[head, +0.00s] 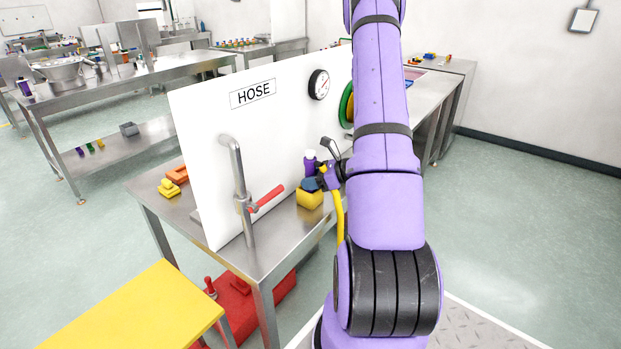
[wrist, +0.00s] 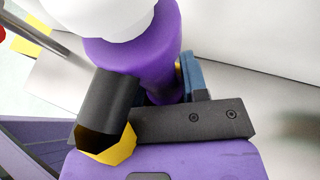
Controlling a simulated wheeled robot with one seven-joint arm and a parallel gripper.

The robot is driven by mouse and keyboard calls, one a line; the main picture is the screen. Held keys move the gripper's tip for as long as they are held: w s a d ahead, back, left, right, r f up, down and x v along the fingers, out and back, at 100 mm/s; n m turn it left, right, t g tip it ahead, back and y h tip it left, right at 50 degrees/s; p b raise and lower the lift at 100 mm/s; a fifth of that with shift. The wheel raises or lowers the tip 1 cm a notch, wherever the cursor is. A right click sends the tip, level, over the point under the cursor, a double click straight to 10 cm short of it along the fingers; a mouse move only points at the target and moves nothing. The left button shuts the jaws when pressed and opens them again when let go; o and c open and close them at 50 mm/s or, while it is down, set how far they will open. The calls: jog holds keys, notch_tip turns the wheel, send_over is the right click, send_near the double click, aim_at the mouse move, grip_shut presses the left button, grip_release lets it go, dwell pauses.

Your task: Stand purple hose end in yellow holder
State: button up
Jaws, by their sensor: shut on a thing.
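The purple hose end (head: 310,167) with a white tip points up in the head view, just above the yellow holder (head: 310,200). My gripper (head: 317,182) is shut on it from the right. In the wrist view the purple hose end (wrist: 150,60) is large, its white tip at the top, held at my gripper (wrist: 168,90) beside a blue finger pad. A black cylinder with a yellow end (wrist: 108,105) sits to its left. The yellow hose (head: 338,215) hangs below my gripper. Whether the hose end touches or sits in the holder cannot be told; its lower part is hidden.
A white panel marked HOSE (head: 253,94) stands behind the holder. A metal pipe with a red lever (head: 266,199) rises to the left. A gauge (head: 319,85) is on the panel. A yellow table (head: 130,315) is at the lower left. The floor at the right is clear.

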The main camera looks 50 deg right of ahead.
jog(key=shift+f, duration=0.1)
jog(key=o, duration=1.1)
jog(key=shift+o, duration=0.2)
jog(key=shift+s, duration=0.1)
jog(key=v, duration=1)
jog(key=shift+s+d, duration=0.2)
jog(key=shift+s, duration=0.05)
